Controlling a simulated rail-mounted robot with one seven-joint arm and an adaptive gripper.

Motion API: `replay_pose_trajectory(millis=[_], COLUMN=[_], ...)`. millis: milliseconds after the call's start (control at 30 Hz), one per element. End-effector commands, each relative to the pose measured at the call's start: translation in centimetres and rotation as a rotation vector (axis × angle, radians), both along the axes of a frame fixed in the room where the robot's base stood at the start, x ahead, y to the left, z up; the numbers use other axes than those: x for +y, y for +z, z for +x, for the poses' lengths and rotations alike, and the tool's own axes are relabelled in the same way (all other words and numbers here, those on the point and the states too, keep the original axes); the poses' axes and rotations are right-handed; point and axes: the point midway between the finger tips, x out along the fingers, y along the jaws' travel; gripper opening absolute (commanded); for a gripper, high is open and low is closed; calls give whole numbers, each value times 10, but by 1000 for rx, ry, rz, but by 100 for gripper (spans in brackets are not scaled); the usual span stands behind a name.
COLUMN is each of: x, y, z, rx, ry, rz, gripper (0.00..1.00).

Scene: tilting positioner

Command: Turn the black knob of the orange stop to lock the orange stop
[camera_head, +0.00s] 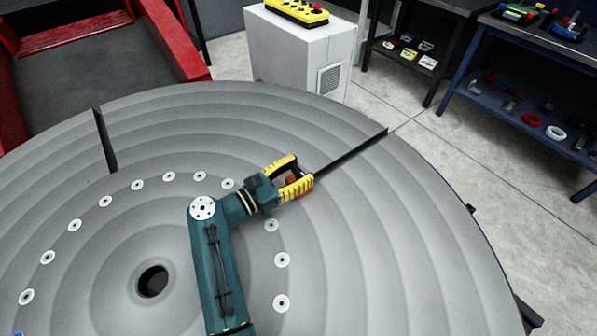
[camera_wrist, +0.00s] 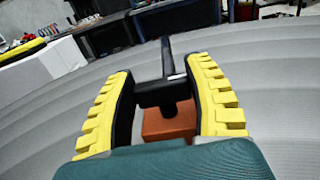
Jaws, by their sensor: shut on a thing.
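The orange stop (camera_head: 291,180) sits on the round grey table (camera_head: 350,230), at the inner end of a dark radial slot. My gripper (camera_head: 302,170) is over it with its yellow fingers on either side. In the wrist view the orange stop (camera_wrist: 169,123) shows as a block between the fingers. The black knob (camera_wrist: 162,92) is a bar above the block, lying crosswise between the fingers. My gripper (camera_wrist: 163,75) is shut on the knob. Whether the stop is locked cannot be told.
The dark slot (camera_head: 350,153) runs from the stop to the table's rim, and another slot (camera_head: 105,140) lies at the left. White round inserts (camera_head: 282,260) ring the center hole (camera_head: 153,281). A white cabinet with a yellow control box (camera_head: 297,11) stands behind; shelves (camera_head: 530,120) stand at right.

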Motion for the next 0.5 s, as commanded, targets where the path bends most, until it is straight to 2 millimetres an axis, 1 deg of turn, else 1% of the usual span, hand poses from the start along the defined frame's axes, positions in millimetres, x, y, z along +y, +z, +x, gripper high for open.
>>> replay_pose_trajectory(millis=[133, 167, 200, 267, 300, 500], x=[-1, -1, -1, -1, -1, -1], y=[0, 0, 0, 0, 0, 0], z=[0, 0, 0, 0, 0, 0], rx=[2, 1, 1, 0, 0, -1], ry=[-2, -2, -2, -1, -1, 0], rz=[-1, -2, -2, -1, -1, -1], gripper=[18, 60, 67, 79, 83, 83])
